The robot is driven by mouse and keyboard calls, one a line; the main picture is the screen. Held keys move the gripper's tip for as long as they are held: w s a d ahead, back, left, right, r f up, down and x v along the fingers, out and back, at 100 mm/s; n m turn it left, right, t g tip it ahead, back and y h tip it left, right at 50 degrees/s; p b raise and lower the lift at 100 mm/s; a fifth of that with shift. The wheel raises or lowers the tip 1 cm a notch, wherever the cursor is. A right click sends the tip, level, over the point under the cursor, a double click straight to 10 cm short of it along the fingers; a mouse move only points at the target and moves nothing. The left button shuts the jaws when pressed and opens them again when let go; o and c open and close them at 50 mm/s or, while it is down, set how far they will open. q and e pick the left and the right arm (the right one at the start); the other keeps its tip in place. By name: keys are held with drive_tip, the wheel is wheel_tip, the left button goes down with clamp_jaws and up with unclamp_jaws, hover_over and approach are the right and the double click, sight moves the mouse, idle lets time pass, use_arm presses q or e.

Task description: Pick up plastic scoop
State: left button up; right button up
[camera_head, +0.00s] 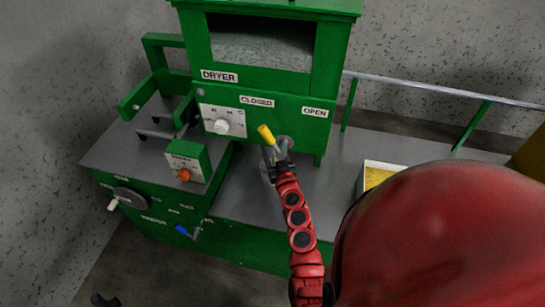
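I cannot make out a plastic scoop in the head view. A white-rimmed box (369,165) with yellow contents stands on the grey bench top at the right, partly hidden behind a large red part of my own arm. A red arm, which I take for my right, reaches up the middle. Its dark gripper (277,158) is at the yellow-handled lever (266,134) on the dryer front. Whether its fingers are open, or touch the lever, is unclear. A small dark shape at the bottom left edge looks like my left gripper (105,300), mostly cut off.
The green dryer (329,92) stands at the back, with CLOSED and OPEN labels. A control box with an orange knob (184,175) is at left. A blue-handled lever (183,231) sticks out in front. A metal rail (430,89) runs along the back right.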

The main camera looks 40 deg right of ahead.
clamp_jaws()
drive_tip(key=shift+w+r, duration=0.1)
drive_tip(key=shift+r, duration=0.1)
idle(0.3)
